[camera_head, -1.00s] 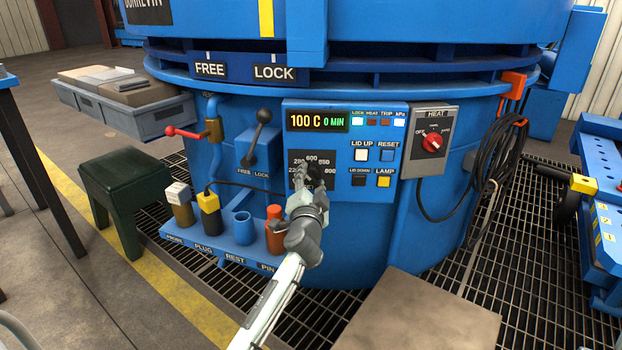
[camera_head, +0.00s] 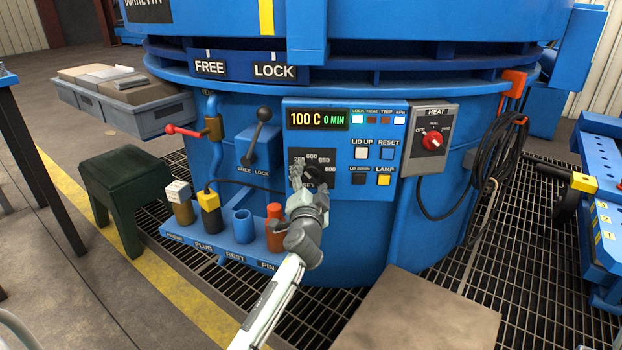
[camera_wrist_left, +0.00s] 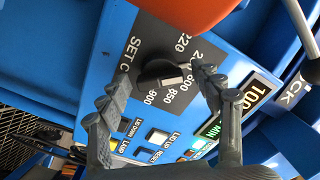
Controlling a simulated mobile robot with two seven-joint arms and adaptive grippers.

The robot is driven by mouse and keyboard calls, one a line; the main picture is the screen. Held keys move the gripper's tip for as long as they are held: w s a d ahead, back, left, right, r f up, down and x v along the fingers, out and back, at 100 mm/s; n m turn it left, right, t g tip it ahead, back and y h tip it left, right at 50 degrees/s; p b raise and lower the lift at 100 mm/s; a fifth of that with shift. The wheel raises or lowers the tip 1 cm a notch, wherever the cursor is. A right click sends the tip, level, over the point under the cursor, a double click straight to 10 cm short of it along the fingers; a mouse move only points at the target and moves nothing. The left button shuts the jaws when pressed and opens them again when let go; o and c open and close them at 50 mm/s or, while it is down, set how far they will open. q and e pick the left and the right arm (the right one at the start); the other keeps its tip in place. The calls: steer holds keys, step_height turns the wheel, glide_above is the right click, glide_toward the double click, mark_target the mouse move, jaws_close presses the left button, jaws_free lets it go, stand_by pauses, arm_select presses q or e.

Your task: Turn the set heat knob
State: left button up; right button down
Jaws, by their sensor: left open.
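The set heat knob (camera_wrist_left: 160,72) is a black knob with a pale mark on a dark dial plate (camera_wrist_left: 140,47), labelled "SET C" with numbers around it. In the head view the dial plate (camera_head: 325,180) is on the blue control panel, with the knob largely covered by my left gripper (camera_head: 310,182). In the left wrist view my left gripper (camera_wrist_left: 160,97) is open, its two grey fingers apart with the knob seen between them. No finger clearly touches the knob; the remaining gap in depth is hard to tell. My right gripper is not in view.
The display (camera_head: 317,119) reads 100 C, 0 MIN. Buttons and a red heat switch (camera_head: 432,141) are to the dial's right. A lock lever (camera_head: 262,135) is to its left. A shelf (camera_head: 215,243) with an orange pin (camera_head: 274,228) is below, close to my left arm.

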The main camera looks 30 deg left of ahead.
arm_select(q)
steer(key=v, duration=1.1)
steer(key=shift+s, duration=0.15)
steer(key=shift+d, duration=0.1)
